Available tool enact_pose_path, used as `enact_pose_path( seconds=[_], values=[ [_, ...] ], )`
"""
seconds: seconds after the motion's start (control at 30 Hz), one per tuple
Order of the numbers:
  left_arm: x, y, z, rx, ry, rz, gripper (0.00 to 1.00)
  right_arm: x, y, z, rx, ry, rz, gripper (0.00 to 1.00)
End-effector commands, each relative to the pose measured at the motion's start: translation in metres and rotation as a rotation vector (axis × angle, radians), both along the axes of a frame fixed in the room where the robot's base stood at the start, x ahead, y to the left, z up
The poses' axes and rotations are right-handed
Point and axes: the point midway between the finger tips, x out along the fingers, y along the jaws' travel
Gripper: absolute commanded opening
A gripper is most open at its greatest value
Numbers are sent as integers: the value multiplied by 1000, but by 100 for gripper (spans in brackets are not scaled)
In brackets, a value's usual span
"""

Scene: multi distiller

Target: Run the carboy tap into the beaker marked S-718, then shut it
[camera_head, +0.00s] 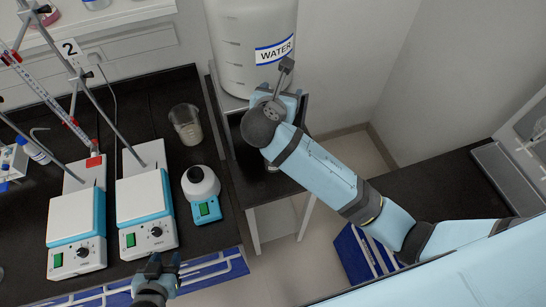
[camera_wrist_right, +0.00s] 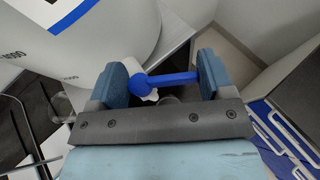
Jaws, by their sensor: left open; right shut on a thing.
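The white carboy (camera_head: 255,35), labelled WATER, stands on a stand at the top centre; its side also fills the upper left of the right wrist view (camera_wrist_right: 90,30). My right gripper (camera_head: 277,100) is at the carboy's base and hides the tap in the head view. In the right wrist view, the blue tap lever (camera_wrist_right: 165,79) lies between my right gripper's fingers (camera_wrist_right: 163,79), which are shut on it. A round, glassy rim (camera_wrist_right: 168,99) shows partly below the tap. No S-718 mark is readable. My left gripper (camera_head: 157,268) is open and empty at the bench's front edge.
A glass beaker (camera_head: 186,124) with pale contents stands on the black bench, its marking unreadable. Two hotplates (camera_head: 146,207) with stands and a small white-and-blue device (camera_head: 202,190) are left of the carboy stand. A dark counter (camera_head: 440,185) is at right.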

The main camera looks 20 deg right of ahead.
Motion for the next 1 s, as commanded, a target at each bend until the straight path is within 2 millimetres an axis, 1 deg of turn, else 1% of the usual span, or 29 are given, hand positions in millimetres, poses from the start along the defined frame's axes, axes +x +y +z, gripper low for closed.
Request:
enact_pose_path(
  seconds=[0.03,0.27,0.5,0.6,0.83,0.87,1.0],
  values=[
    [-1,0,-1,1,2,0,43,-1,0,-3,-3,5,-11,53],
    [-1,0,-1,0,2,1,43,-1,0,-4,-2,8,-21,53],
    [4,0,1,0,-6,0,43,-4,5,-5,0,10,-273,53],
    [7,0,3,0,-12,1,43,-6,5,-5,-3,10,-312,53],
    [9,0,4,-1,-16,0,43,-6,6,-6,-2,12,-323,53],
    [8,0,4,-1,-15,1,43,-6,7,-6,-1,13,-343,53],
    [6,0,2,-1,-10,1,43,-7,11,-6,0,15,-514,53]
  ],
)
